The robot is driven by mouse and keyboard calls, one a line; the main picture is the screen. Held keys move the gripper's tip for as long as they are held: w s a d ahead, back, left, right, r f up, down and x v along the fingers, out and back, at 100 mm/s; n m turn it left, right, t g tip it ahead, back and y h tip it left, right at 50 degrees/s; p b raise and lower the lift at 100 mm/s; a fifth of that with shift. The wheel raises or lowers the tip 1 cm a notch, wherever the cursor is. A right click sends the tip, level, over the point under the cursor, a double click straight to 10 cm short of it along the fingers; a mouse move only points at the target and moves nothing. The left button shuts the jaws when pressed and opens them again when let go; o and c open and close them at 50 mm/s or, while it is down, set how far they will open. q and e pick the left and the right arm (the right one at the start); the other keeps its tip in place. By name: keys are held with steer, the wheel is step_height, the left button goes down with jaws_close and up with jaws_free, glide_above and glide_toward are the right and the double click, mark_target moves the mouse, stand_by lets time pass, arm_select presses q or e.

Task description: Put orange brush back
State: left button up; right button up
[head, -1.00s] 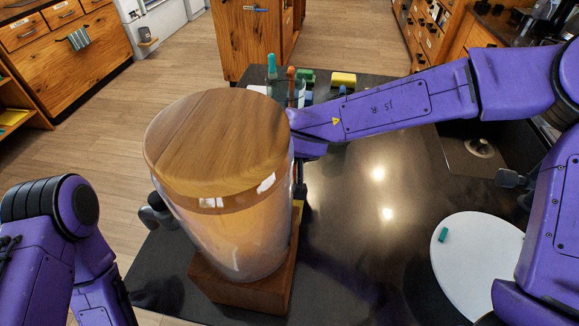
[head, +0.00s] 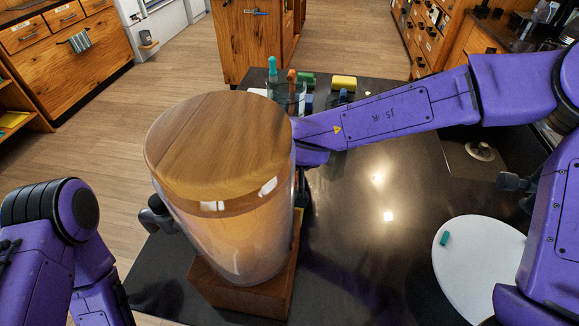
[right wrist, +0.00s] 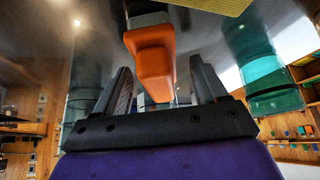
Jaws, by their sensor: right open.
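In the head view the big jar hides my right gripper. My left arm is at the lower left; its gripper is out of view.
A large glass jar with a wooden lid (head: 218,143) stands on a wooden block (head: 245,293) in the foreground. A white round board (head: 480,270) bears a small teal piece (head: 444,238). The middle counter is clear.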

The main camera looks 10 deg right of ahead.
steer(key=p+v, duration=0.1)
steer(key=v, duration=0.9)
steer(key=shift+s+r, duration=0.2)
steer(key=shift+r, duration=0.1)
steer(key=shift+d, duration=0.1)
